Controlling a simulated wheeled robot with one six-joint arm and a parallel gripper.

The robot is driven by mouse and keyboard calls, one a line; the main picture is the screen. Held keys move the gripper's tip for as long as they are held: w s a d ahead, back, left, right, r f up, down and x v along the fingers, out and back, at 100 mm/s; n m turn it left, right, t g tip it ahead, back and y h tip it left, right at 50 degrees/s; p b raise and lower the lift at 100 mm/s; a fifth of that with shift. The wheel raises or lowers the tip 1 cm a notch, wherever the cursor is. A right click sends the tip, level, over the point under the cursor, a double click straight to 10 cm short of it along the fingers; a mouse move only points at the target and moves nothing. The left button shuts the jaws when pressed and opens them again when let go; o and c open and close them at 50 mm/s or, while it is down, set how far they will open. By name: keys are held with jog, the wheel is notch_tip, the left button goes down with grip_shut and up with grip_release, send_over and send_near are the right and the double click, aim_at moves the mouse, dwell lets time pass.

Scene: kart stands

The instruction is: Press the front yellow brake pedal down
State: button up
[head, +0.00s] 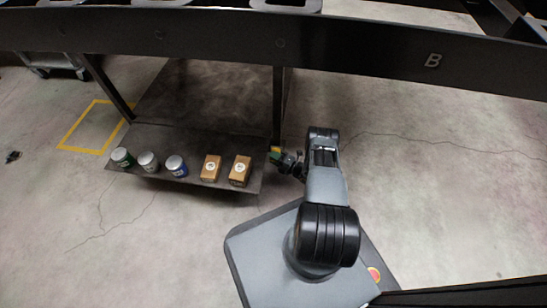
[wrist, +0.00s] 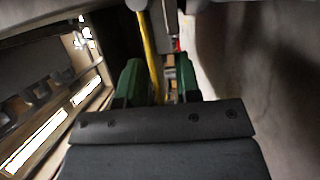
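My gripper (head: 278,157) is beside the right end of the low shelf, under the dark frame marked B. In the wrist view its two green fingers (wrist: 158,78) stand apart, with a gap between them. A long yellow bar (wrist: 148,45) runs from the top of the wrist view down to the gap, close to the left finger. It may be the yellow brake pedal or its arm; I cannot tell, nor whether a finger touches it. No whole pedal can be made out.
The low shelf (head: 225,188) holds three cans (head: 149,161) and two brown boxes (head: 240,170), left of my gripper. A dark post (head: 278,105) stands just behind my gripper. The dark frame beam (head: 350,48) crosses overhead. The floor at the right is clear.

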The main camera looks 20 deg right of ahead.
grip_shut()
dwell(0.4)
